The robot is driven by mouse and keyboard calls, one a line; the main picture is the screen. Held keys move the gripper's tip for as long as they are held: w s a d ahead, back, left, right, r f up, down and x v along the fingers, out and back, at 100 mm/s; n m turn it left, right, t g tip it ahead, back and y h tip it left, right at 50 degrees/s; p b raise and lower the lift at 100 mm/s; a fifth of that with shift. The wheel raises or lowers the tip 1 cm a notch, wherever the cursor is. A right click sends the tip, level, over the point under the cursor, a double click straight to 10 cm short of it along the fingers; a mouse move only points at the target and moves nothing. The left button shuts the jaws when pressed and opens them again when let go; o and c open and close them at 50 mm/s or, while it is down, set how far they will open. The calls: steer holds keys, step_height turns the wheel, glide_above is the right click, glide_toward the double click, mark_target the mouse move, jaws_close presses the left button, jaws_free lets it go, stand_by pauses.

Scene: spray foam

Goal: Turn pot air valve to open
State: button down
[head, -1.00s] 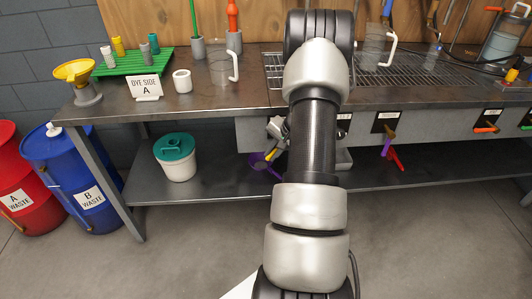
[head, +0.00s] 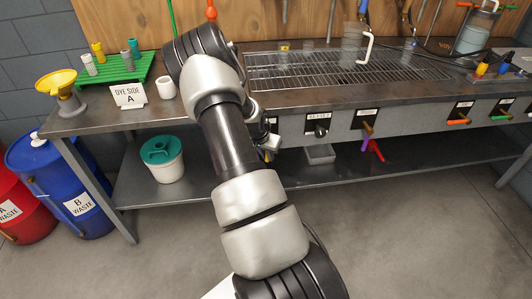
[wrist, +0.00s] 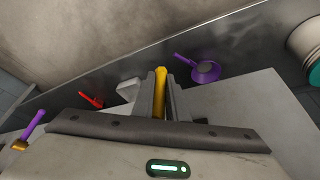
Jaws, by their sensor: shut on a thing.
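In the wrist view my gripper (wrist: 160,95) is shut on a yellow handle (wrist: 160,80), which stands between its two fingers. Its fingers hide the lower part of the handle. I cannot read which label marks the pot air valve.
Orange-handled (head: 459,121) and green-handled (head: 501,117) valves are at the right of the panel. A red item (head: 376,151) and grey box (head: 319,154) are below the panel. A teal-lidded bucket (head: 162,160) stands on the lower shelf. A purple funnel-like item (wrist: 205,70) lies near my gripper.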

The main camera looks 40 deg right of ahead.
stand_by(0.3)
steer(key=c, duration=1.7)
jaws_free()
steer(key=shift+c, duration=0.2)
steer(key=shift+r, duration=0.1)
steer(key=p+v, duration=0.3)
steer(key=v, duration=1.4)
steer(key=shift+p, duration=0.35)
steer(key=shift+a, duration=0.15)
